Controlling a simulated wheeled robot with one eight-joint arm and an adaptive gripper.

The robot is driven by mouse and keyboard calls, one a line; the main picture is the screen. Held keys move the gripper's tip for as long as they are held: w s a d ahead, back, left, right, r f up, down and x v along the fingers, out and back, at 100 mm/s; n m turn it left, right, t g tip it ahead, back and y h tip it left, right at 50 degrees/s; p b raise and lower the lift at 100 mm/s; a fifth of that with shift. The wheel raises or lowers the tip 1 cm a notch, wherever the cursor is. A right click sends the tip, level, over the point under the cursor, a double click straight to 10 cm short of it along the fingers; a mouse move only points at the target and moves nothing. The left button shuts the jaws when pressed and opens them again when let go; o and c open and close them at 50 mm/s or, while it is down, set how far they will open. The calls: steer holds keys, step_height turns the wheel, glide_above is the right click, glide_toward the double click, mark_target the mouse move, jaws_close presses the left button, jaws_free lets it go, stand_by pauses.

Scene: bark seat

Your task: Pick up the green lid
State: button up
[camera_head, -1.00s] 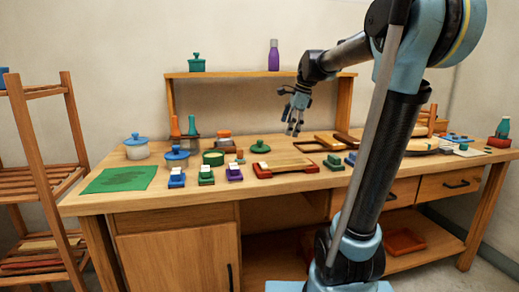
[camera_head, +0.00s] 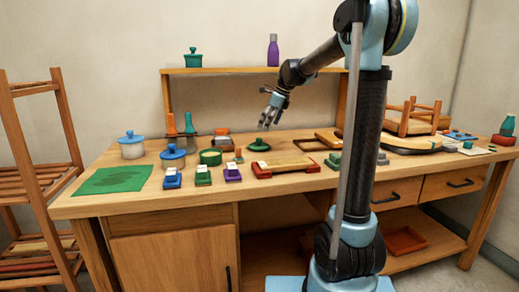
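The green lid (camera_head: 260,145), a low disc with a knob, lies on the wooden workbench (camera_head: 300,180) near its middle, behind a wooden board. My gripper (camera_head: 269,124) hangs above the lid and slightly to its right in the picture. Its fingers point down, are spread apart and hold nothing. A clear gap shows between the fingertips and the lid. An open green round pot (camera_head: 211,158) stands to the left of the lid.
A wooden board with red ends (camera_head: 287,167) lies just in front of the lid. A dark-framed tray (camera_head: 318,143) is to its right. A small orange-topped block (camera_head: 239,155) stands to its left. A raised shelf (camera_head: 220,71) runs behind, bearing a green jar (camera_head: 193,58) and a purple bottle (camera_head: 273,50).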

mark_target(259, 141)
steer(key=x, duration=0.4)
steer(key=shift+f, duration=0.1)
steer(key=shift+w+a+r+x, duration=0.1)
steer(key=shift+a+x, duration=0.05)
steer(key=shift+x, duration=0.75)
steer(key=shift+w+a+r+x, duration=0.1)
steer(key=shift+a+x, duration=0.05)
steer(key=shift+x, duration=0.7)
steer(key=shift+w+a+x, duration=0.1)
steer(key=shift+x, duration=0.8)
steer(key=shift+r, duration=0.1)
steer(key=c, duration=0.9)
